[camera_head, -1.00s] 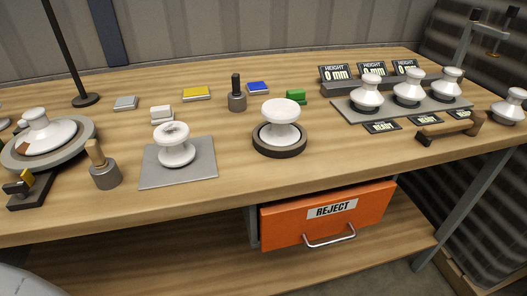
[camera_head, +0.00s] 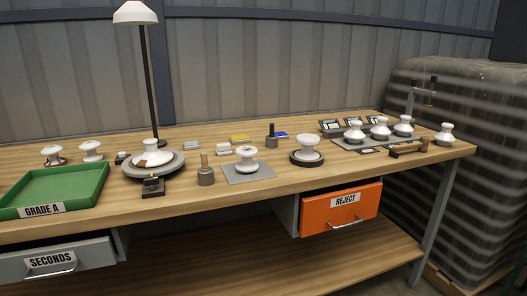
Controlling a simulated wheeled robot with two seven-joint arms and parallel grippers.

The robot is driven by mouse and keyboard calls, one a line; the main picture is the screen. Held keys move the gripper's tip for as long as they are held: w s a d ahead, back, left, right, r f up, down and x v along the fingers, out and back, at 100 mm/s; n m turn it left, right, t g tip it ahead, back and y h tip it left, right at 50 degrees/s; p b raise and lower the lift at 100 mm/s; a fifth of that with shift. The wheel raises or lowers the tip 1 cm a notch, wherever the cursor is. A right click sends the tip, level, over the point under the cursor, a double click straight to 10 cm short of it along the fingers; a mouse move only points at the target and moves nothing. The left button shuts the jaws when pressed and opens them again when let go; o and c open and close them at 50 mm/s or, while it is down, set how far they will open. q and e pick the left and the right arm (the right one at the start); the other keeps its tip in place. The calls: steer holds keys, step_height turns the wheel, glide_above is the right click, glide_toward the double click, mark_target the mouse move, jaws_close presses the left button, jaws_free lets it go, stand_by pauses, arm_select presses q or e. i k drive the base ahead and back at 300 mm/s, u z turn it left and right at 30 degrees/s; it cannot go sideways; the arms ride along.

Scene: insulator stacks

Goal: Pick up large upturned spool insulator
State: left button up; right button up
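Several white spool insulators stand on the wooden bench. A large one with a wide, flat top (camera_head: 307,142) sits in a dark round ring (camera_head: 307,162) right of the middle; it looks like the upturned one. A smaller spool (camera_head: 246,153) stands on a grey square mat (camera_head: 232,178) to its left. Another white insulator (camera_head: 152,148) rests on a round grey turntable (camera_head: 133,171) farther left, with a brownish patch on its side. Neither of my grippers shows in the head view.
A green GRADE A tray (camera_head: 75,186) fills the bench's left end. An open orange REJECT drawer (camera_head: 325,219) and an open grey SECONDS drawer (camera_head: 90,265) stick out below. A tall lamp (camera_head: 147,75) stands behind the turntable. Several insulators stand on a plate (camera_head: 345,143) at right.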

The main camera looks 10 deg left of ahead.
mark_target(307, 141)
steer(key=u, duration=0.35)
steer(key=i, duration=0.95)
